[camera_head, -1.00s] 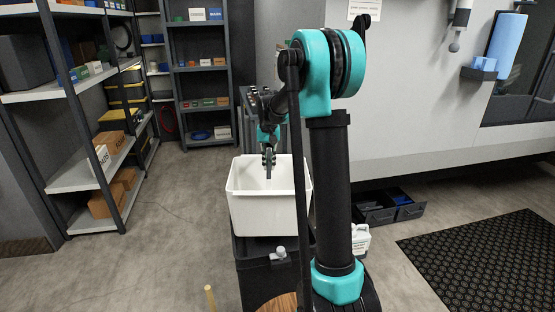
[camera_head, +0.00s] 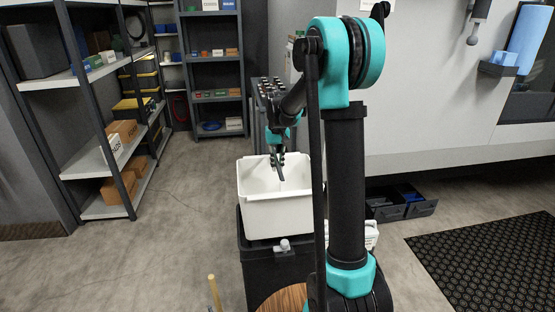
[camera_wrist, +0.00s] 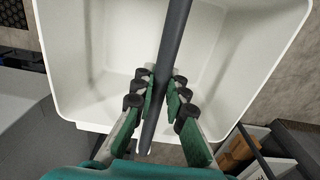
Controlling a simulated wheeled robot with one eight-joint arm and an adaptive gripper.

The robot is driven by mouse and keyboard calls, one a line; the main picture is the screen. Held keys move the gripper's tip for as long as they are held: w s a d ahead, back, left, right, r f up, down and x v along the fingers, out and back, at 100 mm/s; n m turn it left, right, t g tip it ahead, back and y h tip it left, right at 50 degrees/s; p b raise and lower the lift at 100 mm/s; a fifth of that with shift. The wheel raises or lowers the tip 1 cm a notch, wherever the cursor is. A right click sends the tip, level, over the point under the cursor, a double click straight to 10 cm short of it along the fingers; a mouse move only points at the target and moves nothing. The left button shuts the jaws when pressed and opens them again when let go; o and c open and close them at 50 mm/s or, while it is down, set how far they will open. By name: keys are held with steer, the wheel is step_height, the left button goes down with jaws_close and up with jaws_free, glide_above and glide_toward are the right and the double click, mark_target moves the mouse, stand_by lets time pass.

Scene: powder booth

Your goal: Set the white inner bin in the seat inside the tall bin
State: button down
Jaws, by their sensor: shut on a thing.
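The white inner bin (camera_head: 277,217) hangs or rests over the top of the dark tall bin (camera_head: 262,262), tilted a little in the head view. Its lower edge overlaps the tall bin's top; I cannot tell whether they touch, and the seat inside is hidden. My gripper (camera_head: 280,172) is at the white bin's open top. In the wrist view my gripper (camera_wrist: 160,88) is shut on a dark bar (camera_wrist: 172,50) that crosses the white bin's mouth (camera_wrist: 110,60), seemingly its handle. The inside of the white bin looks empty.
A shelf unit (camera_head: 100,165) with boxes stands at the left, another (camera_head: 212,75) at the back. Open dark drawers (camera_head: 402,205) and a black mat (camera_head: 490,260) lie at the right. A wooden stick (camera_head: 214,292) stands left of the tall bin. The floor at left is clear.

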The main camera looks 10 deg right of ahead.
mark_target(291, 195)
steer(key=shift+f, duration=12.4)
steer(key=c, duration=1.5)
jaws_free()
steer(key=shift+o, duration=0.2)
step_height(291, 195, up, 12)
steer(key=s+r, duration=0.2)
steer(key=s, duration=0.2)
steer(key=s+d+r+t, duration=0.1)
steer(key=s+r, duration=0.2)
steer(key=s, duration=0.2)
steer(key=s+d+r+t, duration=0.1)
steer(key=s+r, duration=0.1)
steer(key=s, duration=0.3)
steer(key=shift+s+d+r, duration=0.1)
steer(key=shift+d+r, duration=0.1)
steer(key=shift+d, duration=0.05)
steer(key=s+d+f+t, duration=0.1)
steer(key=s+t, duration=0.1)
steer(key=s, duration=1.4)
steer(key=shift+d+f, duration=0.2)
steer(key=shift+d, duration=0.05)
